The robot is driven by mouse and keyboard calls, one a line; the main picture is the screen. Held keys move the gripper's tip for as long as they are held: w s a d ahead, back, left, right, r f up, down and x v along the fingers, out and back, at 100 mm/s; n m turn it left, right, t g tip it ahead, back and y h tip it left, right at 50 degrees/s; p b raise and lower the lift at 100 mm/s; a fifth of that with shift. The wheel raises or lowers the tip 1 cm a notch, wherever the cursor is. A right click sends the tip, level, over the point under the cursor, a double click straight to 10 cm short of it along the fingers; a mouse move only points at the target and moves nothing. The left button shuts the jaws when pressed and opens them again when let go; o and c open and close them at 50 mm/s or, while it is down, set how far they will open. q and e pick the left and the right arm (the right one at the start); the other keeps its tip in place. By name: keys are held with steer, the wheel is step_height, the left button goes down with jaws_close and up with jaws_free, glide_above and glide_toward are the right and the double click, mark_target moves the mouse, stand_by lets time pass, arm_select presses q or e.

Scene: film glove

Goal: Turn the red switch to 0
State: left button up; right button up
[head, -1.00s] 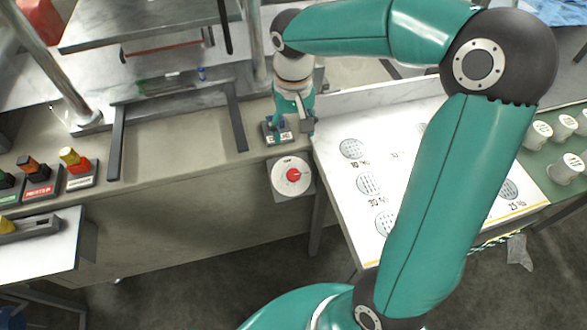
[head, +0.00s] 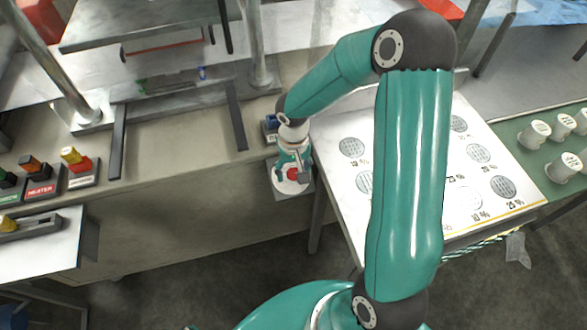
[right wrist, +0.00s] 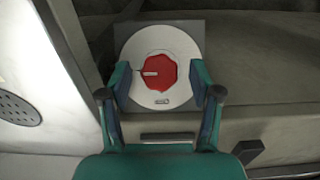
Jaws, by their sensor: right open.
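The red switch (head: 292,174) is a round knob on a white disc on a grey box, fixed to the front of the bench. In the right wrist view the red knob (right wrist: 158,73) shows near the middle of the white disc (right wrist: 160,101), with a pale pointer mark aimed left. My right gripper (head: 290,172) is over the disc and partly hides it in the head view. In the right wrist view its open fingers (right wrist: 162,84) stand on both sides of the knob, with gaps; whether they touch the disc cannot be told. My left gripper is not in view.
A white board (head: 354,185) with several printed round patches lies right of the switch. Several white cups (head: 560,165) stand on a green surface at the far right. Buttons on small boxes (head: 80,170) line the bench at left.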

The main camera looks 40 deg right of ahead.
steer(key=shift+f, duration=0.15)
steer(key=shift+c, duration=0.3)
steer(key=c, duration=1.1)
